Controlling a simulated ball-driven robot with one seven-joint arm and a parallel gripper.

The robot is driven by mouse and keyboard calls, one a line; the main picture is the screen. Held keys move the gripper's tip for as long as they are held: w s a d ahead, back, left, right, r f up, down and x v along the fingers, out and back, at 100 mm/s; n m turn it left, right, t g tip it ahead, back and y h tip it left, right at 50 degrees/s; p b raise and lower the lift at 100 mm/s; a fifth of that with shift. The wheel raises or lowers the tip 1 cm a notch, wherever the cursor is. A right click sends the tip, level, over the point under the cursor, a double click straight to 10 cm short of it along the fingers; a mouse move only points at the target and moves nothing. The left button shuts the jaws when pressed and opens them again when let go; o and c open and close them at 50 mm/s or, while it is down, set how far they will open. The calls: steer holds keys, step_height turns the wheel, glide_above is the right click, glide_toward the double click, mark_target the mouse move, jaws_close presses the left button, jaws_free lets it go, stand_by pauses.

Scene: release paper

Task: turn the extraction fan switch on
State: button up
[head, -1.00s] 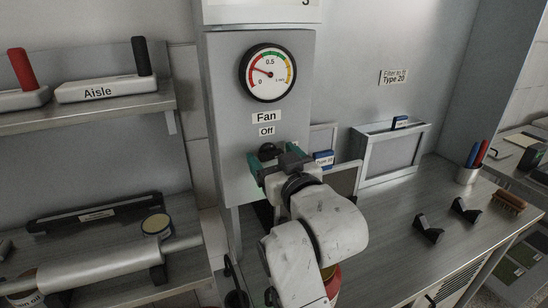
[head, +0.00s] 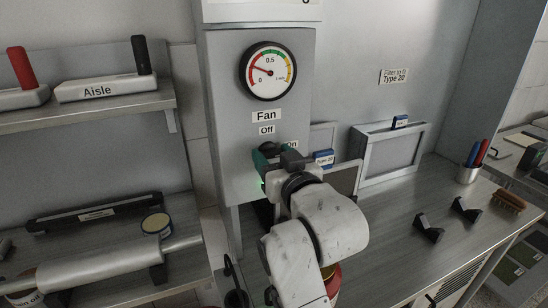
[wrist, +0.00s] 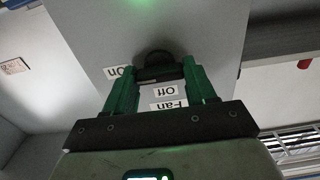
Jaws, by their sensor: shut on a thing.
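The fan switch is a dark round knob (head: 269,148) on the front of the grey cabinet (head: 225,130), below the "Fan" and "Off" labels. An "On" label (head: 291,145) shows at its right. The wrist view, which is upside down, shows the knob (wrist: 158,62) between my two green fingers. My gripper (wrist: 160,75) is shut on the knob. In the head view my gripper (head: 272,160) partly hides the knob. A green glow (head: 259,183) shows on the cabinet below it, and a bright green light (wrist: 142,2) in the wrist view.
A round gauge (head: 268,71) above the labels has its needle in the low red part. A framed filter (head: 390,152) stands on the bench at right, with two black brackets (head: 447,219) before it. A shelf (head: 90,110) is at left.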

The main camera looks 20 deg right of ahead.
steer(key=o, duration=1)
steer(key=shift+o, duration=0.2)
steer(key=s+b, duration=0.2)
steer(key=s, duration=0.9)
steer(key=shift+w, duration=0.1)
